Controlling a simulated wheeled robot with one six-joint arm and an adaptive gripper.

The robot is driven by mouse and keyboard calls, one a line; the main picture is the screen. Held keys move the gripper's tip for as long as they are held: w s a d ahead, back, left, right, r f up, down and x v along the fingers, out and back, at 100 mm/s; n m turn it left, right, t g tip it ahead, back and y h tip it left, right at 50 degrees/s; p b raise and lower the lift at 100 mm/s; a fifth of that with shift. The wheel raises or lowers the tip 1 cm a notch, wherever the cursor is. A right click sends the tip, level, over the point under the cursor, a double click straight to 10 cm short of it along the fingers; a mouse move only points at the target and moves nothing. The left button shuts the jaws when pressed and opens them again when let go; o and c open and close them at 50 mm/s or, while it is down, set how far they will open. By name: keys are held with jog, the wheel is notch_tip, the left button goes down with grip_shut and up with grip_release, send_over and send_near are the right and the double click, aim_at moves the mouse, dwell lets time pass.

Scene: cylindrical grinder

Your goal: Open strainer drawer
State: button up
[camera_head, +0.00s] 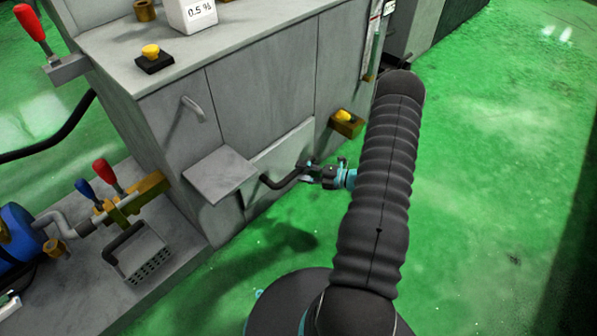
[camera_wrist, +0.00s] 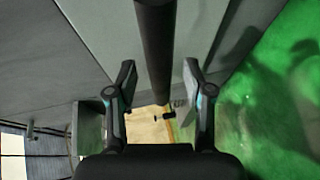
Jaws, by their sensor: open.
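The lower front panel (camera_head: 285,150) of the grey machine, apparently the strainer drawer's front, carries a dark bent bar handle (camera_head: 279,183). My gripper (camera_head: 306,171) is at the right end of this handle. In the wrist view, the dark bar (camera_wrist: 156,50) runs between the two spread fingers of my gripper (camera_wrist: 160,82), with a gap on both sides. The gripper is open. I cannot tell from the panel whether the drawer is pulled out at all.
A grey plate (camera_head: 221,175) sticks out left of the handle. A perforated basket (camera_head: 142,255) stands on the low platform at lower left. Green floor (camera_head: 490,200) is clear on the right.

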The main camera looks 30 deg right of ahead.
jog(key=shift+x, duration=1)
grip_shut()
